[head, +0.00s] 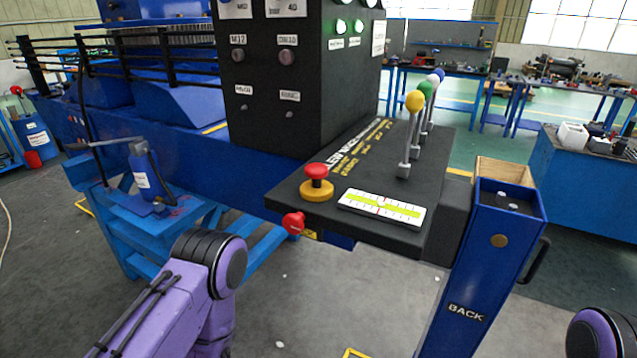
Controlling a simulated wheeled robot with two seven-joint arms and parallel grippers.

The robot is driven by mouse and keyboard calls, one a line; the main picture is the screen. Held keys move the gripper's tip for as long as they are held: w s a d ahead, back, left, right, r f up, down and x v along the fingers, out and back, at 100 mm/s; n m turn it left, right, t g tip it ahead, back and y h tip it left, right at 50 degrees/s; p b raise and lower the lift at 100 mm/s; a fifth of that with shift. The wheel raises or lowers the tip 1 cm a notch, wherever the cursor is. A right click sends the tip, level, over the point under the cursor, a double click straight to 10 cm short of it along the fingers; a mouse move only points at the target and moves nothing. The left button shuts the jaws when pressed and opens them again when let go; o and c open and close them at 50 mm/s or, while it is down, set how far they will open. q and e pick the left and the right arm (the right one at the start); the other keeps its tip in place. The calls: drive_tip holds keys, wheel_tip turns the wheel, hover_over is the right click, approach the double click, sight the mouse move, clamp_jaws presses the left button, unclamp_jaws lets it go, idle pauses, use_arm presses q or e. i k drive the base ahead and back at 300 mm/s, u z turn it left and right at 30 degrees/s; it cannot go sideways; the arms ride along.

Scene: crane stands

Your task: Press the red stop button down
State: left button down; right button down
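The red stop button (316,173) is a mushroom-shaped knob on a yellow base (316,190). It stands raised at the front left corner of the black control panel (375,237). Nothing touches it. A purple arm of mine with a black joint comes in at the lower left, below and to the left of the button. Part of my other arm shows at the lower right edge. Neither gripper is in view.
A red knob (293,223) sits on the panel's front edge. Levers with coloured balls (414,101) stand at the right, behind a white and yellow level gauge (382,209). A black box (290,85) rises behind. A blue post (480,270) stands at the right.

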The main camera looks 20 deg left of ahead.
sight(316, 171)
drive_tip(key=k, duration=1)
drive_tip(key=u, duration=1.35)
drive_tip(key=i, duration=0.8)
drive_tip(key=z, duration=1.65)
